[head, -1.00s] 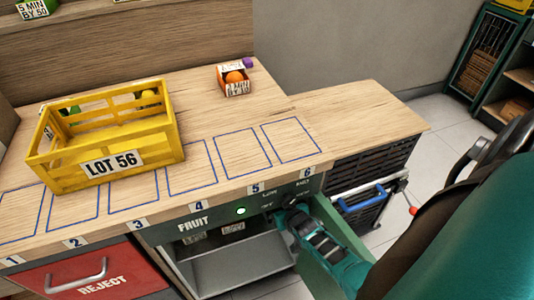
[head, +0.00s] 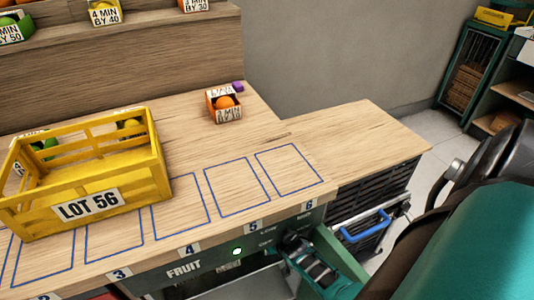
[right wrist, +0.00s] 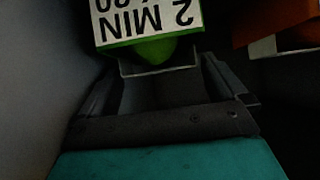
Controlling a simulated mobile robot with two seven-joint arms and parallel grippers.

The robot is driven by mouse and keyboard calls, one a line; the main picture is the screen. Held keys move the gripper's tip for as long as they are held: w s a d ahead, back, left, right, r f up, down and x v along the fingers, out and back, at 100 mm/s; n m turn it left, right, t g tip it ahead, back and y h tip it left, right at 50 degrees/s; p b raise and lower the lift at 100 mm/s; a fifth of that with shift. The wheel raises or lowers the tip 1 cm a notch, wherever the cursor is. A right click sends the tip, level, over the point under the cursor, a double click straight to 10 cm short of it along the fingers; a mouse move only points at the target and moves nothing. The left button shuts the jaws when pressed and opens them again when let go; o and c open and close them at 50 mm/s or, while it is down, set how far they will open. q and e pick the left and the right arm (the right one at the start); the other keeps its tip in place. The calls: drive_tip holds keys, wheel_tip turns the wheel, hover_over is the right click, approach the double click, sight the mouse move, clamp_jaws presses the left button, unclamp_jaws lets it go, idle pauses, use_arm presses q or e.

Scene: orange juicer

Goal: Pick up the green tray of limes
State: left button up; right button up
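In the right wrist view, a green tray (right wrist: 118,47) with a white upside-down "2 MIN" label (right wrist: 150,18) is just beyond my right gripper (right wrist: 163,68), with green fruit partly showing. The gripper's fingers are spread with a gap between them, and I see no clear hold on the tray. In the head view, my right gripper (head: 290,243) is low at the counter's front, by the FRUIT opening. Another green tray (head: 14,40) with green fruit stands on the upper shelf at far left. My left gripper is not in view.
A yellow LOT 56 crate (head: 88,207) with green fruit inside stands on the counter. An orange tray (head: 224,105) sits farther back. An orange thing (right wrist: 265,20) is at upper right in the wrist view. The marked squares at right are empty.

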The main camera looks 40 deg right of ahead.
drive_tip(key=c, duration=0.8)
drive_tip(key=shift+r, duration=0.1)
